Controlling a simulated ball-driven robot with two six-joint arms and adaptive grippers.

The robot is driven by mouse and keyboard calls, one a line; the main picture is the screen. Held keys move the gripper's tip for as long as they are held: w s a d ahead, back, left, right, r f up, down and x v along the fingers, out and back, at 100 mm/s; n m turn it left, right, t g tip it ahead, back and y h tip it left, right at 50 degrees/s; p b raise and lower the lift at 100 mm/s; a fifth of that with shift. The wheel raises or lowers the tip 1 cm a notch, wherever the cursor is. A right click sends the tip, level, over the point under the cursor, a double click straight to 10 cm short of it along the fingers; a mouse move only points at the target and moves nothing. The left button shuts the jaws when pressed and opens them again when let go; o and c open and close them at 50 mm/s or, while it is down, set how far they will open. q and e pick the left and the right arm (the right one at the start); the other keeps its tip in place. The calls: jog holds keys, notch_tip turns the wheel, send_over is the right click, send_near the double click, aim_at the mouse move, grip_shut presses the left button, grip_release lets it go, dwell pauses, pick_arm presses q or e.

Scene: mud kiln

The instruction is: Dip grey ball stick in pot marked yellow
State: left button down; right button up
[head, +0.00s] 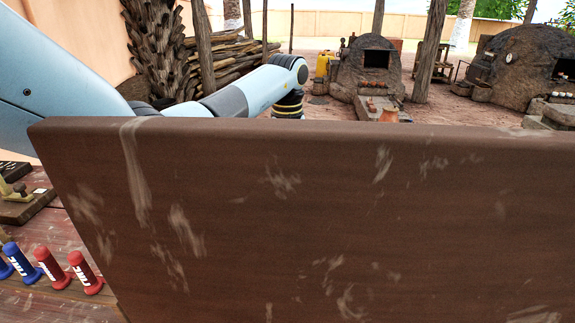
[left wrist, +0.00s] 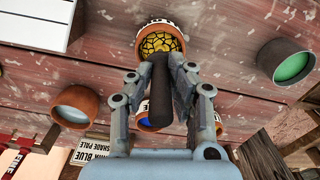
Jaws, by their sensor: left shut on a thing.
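In the left wrist view my left gripper (left wrist: 158,82) is shut on a dark stick (left wrist: 160,98). The stick's far end lies over or just in front of a terracotta pot with yellow, dark-veined contents (left wrist: 158,42). That pot carries a white label, only partly legible. I cannot make out a grey ball on the stick, or whether its end touches the contents. In the head view a big brown board hides my left gripper and the pots. My right gripper is in neither view.
The brown board (head: 320,210) fills most of the head view. In the left wrist view stand a green pot (left wrist: 290,62), a pale-blue pot (left wrist: 75,106) and a partly hidden blue pot (left wrist: 144,122). Red and blue handled tools (head: 84,272) stand at the head view's lower left.

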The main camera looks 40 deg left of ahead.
pick_arm(q)
jog(key=shift+r+p, duration=2.6)
jog(key=shift+r, duration=0.8)
jog(key=shift+f, duration=0.1)
